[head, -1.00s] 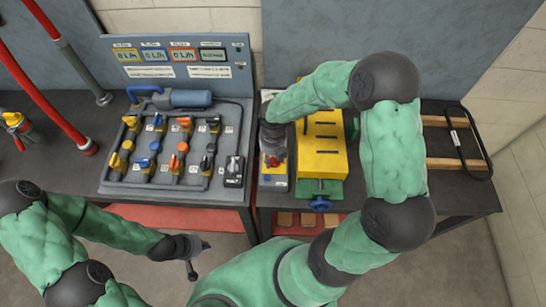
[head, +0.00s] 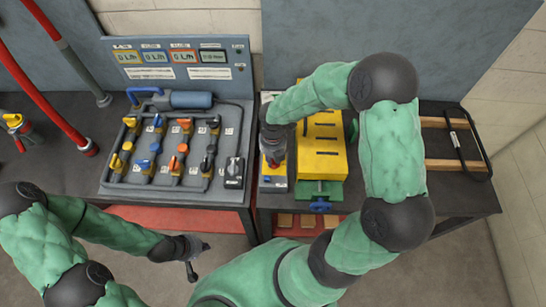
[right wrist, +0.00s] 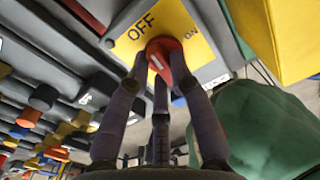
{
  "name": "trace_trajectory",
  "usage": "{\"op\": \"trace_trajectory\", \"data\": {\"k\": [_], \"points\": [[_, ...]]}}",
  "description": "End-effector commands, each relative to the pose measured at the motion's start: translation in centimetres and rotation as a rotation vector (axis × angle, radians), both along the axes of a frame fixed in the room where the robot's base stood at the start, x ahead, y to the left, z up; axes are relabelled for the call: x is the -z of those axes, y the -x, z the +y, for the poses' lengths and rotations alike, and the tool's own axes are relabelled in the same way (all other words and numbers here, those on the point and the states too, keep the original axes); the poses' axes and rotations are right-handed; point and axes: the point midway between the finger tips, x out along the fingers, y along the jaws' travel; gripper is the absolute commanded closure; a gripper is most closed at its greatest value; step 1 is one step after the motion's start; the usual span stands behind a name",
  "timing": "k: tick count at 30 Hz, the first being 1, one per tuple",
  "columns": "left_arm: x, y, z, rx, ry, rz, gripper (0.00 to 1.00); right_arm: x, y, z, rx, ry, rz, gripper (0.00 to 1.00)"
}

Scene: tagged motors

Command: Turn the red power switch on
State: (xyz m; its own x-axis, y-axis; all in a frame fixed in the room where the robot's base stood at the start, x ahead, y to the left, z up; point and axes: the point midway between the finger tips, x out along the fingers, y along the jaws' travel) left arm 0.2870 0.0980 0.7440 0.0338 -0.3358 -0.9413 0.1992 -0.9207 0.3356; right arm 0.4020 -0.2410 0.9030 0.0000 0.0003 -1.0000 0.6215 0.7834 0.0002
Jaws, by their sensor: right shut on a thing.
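The red power switch (right wrist: 168,58) is a red knob with a pale mark on a yellow plate (right wrist: 145,28) lettered OFF and ON. I cannot tell which word the mark points to. It is largely hidden in the head view, where its box (head: 273,183) stands left of a yellow block. My right gripper (right wrist: 160,72) is shut on the red knob, its dark fingers around it; in the head view the gripper (head: 274,153) is over the box. My left gripper (head: 194,260) is open and empty, low in front of the bench, away from the switch.
A valve panel (head: 118,186) with several coloured handles stands left of the switch, beneath displays (head: 155,57). The yellow block (head: 323,165) with a green vise (head: 318,189) is close on the right. A black-framed rack (head: 480,160) is further right. Red pipes (head: 40,92) rise at the left.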

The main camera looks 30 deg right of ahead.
Motion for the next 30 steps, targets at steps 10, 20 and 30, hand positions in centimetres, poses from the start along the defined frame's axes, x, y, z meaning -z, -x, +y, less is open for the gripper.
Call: {"op": "trace_trajectory", "data": {"k": [10, 20, 30], "points": [[-0.45, 0.0, 0.0, 0.0, 0.0, 0.0, 1.0, 0.02, -0.04, -0.06, 0.302, 0.0, 0.002, 1.0], [-0.31, 0.0, 0.0, 0.0, 0.0, 0.0, 1.0, 0.08, -0.12, -0.21, 0.615, 0.0, 0.002, 1.0], [0.27, 0.0, 0.0, 0.0, 0.0, 0.0, 1.0, 0.13, -0.14, -0.37, 0.937, 0.001, 0.001, 1.0]]}}
